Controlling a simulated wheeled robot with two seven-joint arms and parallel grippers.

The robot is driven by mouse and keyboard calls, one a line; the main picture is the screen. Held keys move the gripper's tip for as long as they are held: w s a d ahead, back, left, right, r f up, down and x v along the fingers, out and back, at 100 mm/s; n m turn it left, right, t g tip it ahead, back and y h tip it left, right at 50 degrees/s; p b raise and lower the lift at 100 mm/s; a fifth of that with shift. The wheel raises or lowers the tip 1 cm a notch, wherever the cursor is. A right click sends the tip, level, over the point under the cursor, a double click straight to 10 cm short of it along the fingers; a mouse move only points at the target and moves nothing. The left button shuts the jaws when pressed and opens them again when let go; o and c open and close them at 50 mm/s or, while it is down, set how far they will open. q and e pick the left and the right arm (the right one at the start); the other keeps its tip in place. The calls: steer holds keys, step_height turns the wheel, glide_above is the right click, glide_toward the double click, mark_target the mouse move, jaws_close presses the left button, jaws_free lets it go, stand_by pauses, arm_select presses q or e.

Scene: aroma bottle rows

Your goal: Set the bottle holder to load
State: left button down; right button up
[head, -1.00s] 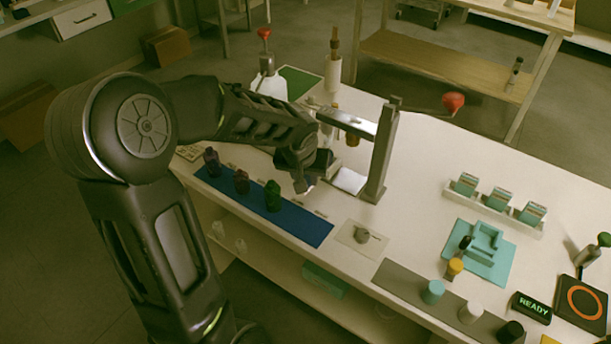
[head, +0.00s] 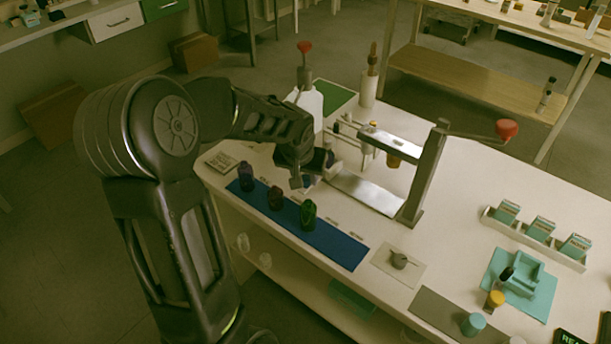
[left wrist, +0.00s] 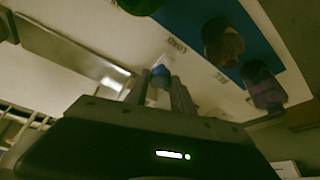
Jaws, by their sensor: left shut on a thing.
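The press stand (head: 424,175) has a grey upright and a lever with a red knob (head: 507,129). A long metal plate (head: 366,191) lies at its foot; it also shows in the left wrist view (left wrist: 65,48). My left gripper (head: 309,180) is just beyond the plate's left end. In the left wrist view its fingers (left wrist: 162,88) are shut on a small blue knob (left wrist: 160,72). The gripper hides most of the part that the knob belongs to, so I cannot see the bottle holder clearly. My right gripper is not in view.
Purple (head: 246,176), dark red (head: 275,198) and green (head: 308,214) bottles stand on a blue mat (head: 336,249) close in front of my left gripper. A white bottle (head: 309,103) with a red-topped pump stands behind.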

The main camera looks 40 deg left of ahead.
arm_select(q)
steer(key=c, duration=1.1)
jaws_free()
steer(key=shift+r, duration=0.1)
steer(key=v, duration=0.7)
steer(key=shift+s+r, duration=0.15)
steer(key=shift+r, duration=0.1)
